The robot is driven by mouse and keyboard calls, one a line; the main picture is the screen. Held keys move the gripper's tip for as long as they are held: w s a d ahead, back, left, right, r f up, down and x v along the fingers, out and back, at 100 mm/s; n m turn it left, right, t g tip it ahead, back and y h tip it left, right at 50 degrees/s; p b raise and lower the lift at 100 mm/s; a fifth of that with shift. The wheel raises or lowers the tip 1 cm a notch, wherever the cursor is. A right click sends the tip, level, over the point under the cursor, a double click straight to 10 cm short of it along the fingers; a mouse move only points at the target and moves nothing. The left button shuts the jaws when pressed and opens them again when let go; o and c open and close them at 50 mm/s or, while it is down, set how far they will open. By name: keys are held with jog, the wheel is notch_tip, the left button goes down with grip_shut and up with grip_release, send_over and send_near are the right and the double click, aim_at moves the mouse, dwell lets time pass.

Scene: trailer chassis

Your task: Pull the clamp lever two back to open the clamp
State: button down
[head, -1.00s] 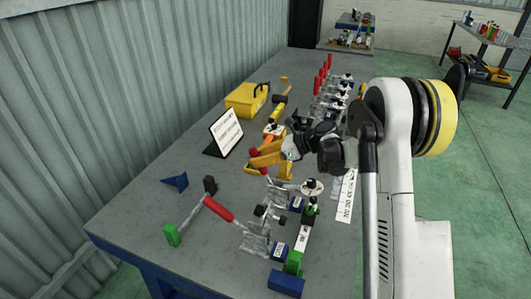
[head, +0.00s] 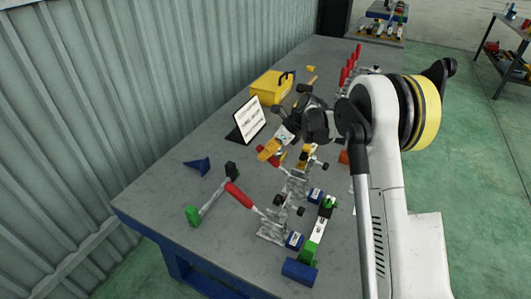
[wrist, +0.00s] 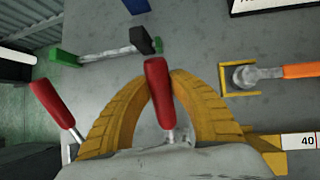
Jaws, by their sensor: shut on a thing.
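In the head view, my gripper (head: 270,150) is at the second clamp from the near end of the bench. In the wrist view, its two yellow fingers (wrist: 160,76) are shut on the red handle of clamp lever two (wrist: 158,90), one on each side. The handle's tip shows between the fingertips, and its metal stem (wrist: 178,135) runs down between them. In the head view the fingers partly hide this handle. The second clamp's metal body (head: 296,183) stands below it on the bench.
The nearest clamp's red lever (head: 238,195) leans toward the wall, near my fingers. A green-ended bar tool (head: 212,198) and blue wedge (head: 198,166) lie left. A sign (head: 250,122) and yellow toolbox (head: 270,88) stand beyond. A hammer with an orange handle (wrist: 300,71) lies nearby.

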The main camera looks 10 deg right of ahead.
jog(key=c, duration=1.2)
grip_release()
jog(key=shift+d, duration=0.1)
jog(key=v, duration=1.2)
